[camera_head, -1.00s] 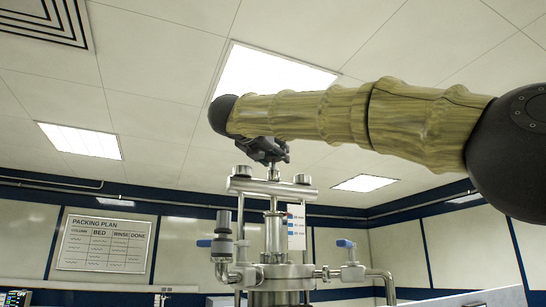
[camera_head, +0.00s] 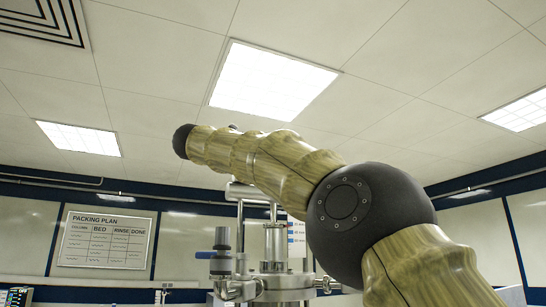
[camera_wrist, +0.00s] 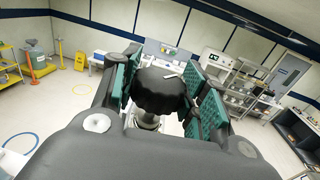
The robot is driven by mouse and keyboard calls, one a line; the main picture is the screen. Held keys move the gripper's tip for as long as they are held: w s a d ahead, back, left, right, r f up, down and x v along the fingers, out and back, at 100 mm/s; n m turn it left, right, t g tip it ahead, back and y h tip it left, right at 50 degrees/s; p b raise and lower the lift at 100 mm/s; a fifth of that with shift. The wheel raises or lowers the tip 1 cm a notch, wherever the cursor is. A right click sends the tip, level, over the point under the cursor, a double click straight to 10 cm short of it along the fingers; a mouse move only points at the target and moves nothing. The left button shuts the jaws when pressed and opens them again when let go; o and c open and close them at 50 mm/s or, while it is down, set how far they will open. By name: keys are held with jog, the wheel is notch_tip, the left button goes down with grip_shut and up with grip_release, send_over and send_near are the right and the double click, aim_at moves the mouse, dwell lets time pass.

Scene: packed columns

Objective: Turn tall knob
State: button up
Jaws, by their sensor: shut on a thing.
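The tall knob (camera_wrist: 160,90) is black and lobed, on a metal stem, and fills the middle of the wrist view. My gripper (camera_wrist: 163,78) has its green pads on both sides of it and is shut on it. In the head view my arm hides the knob and the gripper. The steel column (camera_head: 272,265) that carries the stem stands below my arm there, with its top crossbar partly covered.
A blue-handled valve (camera_head: 221,245) stands on the column's left side. A packing plan board (camera_head: 104,240) hangs on the back wall. The wrist view shows a yellow cart (camera_wrist: 10,65), a wet-floor sign (camera_wrist: 80,60) and a steel shelf rack (camera_wrist: 235,90). Open floor lies between them.

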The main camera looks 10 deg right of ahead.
jog(key=shift+r, duration=0.1)
dwell(0.3)
jog(key=o, duration=1)
jog(key=shift+o, duration=0.2)
jog(key=v, duration=1.2)
jog(key=shift+w, duration=0.1)
